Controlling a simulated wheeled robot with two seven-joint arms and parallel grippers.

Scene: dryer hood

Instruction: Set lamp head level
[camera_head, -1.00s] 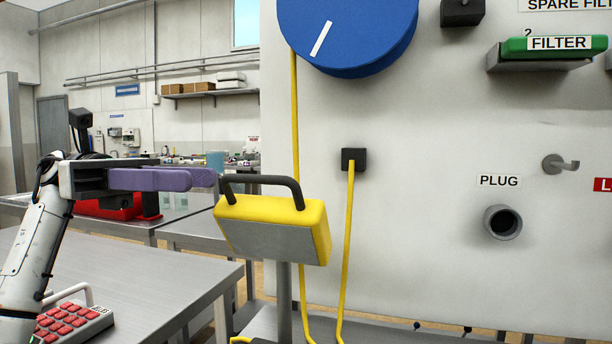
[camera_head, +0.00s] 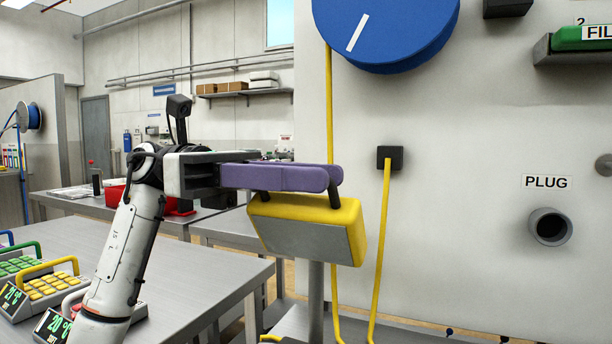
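The lamp head (camera_head: 308,236) is a yellow block with a grey face and a dark handle (camera_head: 335,198) on top. It sits on a grey post (camera_head: 316,300) and looks tilted, its right side lower in the picture. My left gripper (camera_head: 322,178) has purple fingers, comes in from the left and lies across the handle's top bar, hiding most of it. One finger shows in front and part of the other behind. Whether they press on the handle cannot be told. My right gripper is out of view.
A white panel with a blue dial (camera_head: 386,30), a plug socket (camera_head: 550,227) and a yellow cable (camera_head: 379,255) stands behind the lamp and to its right. A steel table (camera_head: 205,285) at left holds several keypad devices (camera_head: 48,286).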

